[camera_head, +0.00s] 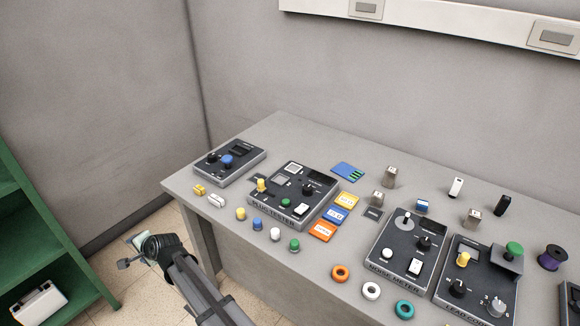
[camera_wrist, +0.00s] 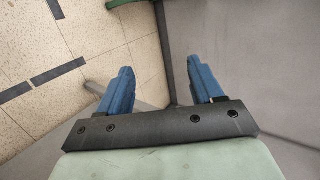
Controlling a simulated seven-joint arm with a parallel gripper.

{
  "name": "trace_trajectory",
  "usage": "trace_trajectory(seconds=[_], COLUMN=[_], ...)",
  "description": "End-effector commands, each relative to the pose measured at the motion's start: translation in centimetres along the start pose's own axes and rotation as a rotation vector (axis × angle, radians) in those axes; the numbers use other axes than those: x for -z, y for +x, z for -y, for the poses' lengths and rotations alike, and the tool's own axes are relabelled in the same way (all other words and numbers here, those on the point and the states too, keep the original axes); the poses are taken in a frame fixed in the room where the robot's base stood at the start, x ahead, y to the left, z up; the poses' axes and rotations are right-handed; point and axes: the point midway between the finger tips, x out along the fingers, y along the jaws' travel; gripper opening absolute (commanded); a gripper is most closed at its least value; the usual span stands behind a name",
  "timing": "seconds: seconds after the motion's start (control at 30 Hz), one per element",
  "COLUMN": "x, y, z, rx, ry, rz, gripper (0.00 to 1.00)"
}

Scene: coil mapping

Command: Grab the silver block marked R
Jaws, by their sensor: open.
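Three small silver blocks stand on the grey table in the camera_head view. One is at the back (camera_head: 389,176), one just in front of it (camera_head: 376,198), and one further right (camera_head: 472,217). Any letters on them are too small to read, so I cannot tell which is marked R. My gripper (camera_wrist: 160,72) is open and empty in the camera_wrist view, its two blue fingers apart above the floor and table edge. In the camera_head view my arm's end is off the table's front left side, well away from the blocks.
The table (camera_head: 290,130) holds a dark tester box (camera_head: 292,207), a noise meter box (camera_head: 401,262), another box (camera_head: 475,300) and several coloured cards, knobs and rings. A green shelf (camera_head: 60,260) stands at the left. The back middle of the table is clear.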

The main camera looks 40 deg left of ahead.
Motion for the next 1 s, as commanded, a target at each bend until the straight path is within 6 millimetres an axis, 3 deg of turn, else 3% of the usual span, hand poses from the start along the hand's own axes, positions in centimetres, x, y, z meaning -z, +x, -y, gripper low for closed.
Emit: trace_trajectory(seconds=[0.1, 0.27, 0.47, 0.77, 1.0], x=[2.1, 6.8, 14.3, 27.6, 37.4], y=[-1.5, -4.4, -9.3, -20.6, -32.6], z=[1.6, 2.6, 2.7, 1.0, -1.9], rx=[-0.009, -0.041, -0.092, -0.18, -0.233], ry=[0.044, 0.12, 0.233, 0.472, 0.712], rz=[-0.026, -0.081, -0.175, -0.391, -0.616], gripper=[0.66, 0.66, 0.66, 0.66, 0.66])
